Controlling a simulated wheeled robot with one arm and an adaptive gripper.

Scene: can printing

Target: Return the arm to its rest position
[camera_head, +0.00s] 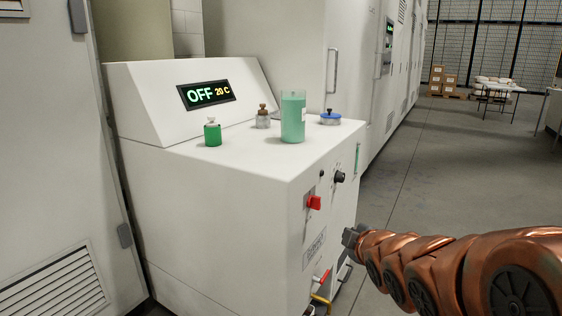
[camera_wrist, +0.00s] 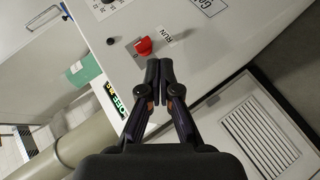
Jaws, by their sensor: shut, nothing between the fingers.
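My copper-coloured arm (camera_head: 435,268) reaches in from the lower right in the head view. Its end, my gripper (camera_head: 350,237), is close to the right part of the white machine's front. In the wrist view my gripper (camera_wrist: 160,66) is shut and empty, with its two dark fingertips together. The fingertips appear just beside the red switch (camera_wrist: 144,46) marked RUN; I cannot tell whether they touch it. In the head view the red switch (camera_head: 314,202) is on the machine's front, above and left of my gripper.
The white machine (camera_head: 225,190) has a display (camera_head: 206,94) reading OFF 20 C. On top stand a green bottle (camera_head: 213,134), a small jar (camera_head: 263,118), a green-filled beaker (camera_head: 292,118) and a blue-lidded jar (camera_head: 330,118). A red-handled valve (camera_head: 322,277) sits low on its front. Open floor (camera_head: 440,160) lies to the right.

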